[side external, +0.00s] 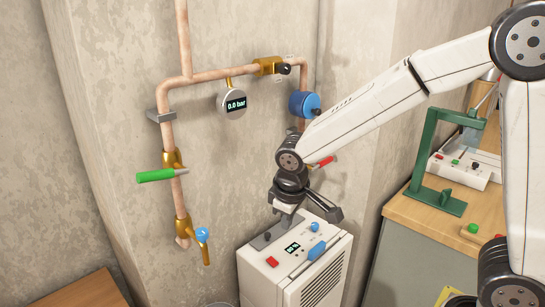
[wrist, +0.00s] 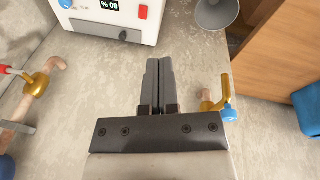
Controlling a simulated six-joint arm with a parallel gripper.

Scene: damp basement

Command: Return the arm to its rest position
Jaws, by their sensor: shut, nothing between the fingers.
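My gripper (wrist: 159,62) is shut, its two dark fingers together with nothing between them in the wrist view. In the side external view, my gripper (side external: 284,209) appears just above or behind the back of a white box unit; the exact gap cannot be told. My arm reaches in from the right, bent down at the wrist. The white box unit (side external: 318,275) has a small display, a red button and blue parts on top. It also shows at the top of the wrist view (wrist: 88,22), apart from the fingers in that picture.
Copper pipework (side external: 222,74) runs along the concrete wall, with a gauge (side external: 233,102) reading 0.0 bar, a green lever (side external: 156,175), a blue-handled tap (side external: 203,236) and a blue cylinder (side external: 303,104). A wooden bench (side external: 425,216) with a green stand (side external: 424,160) is at right.

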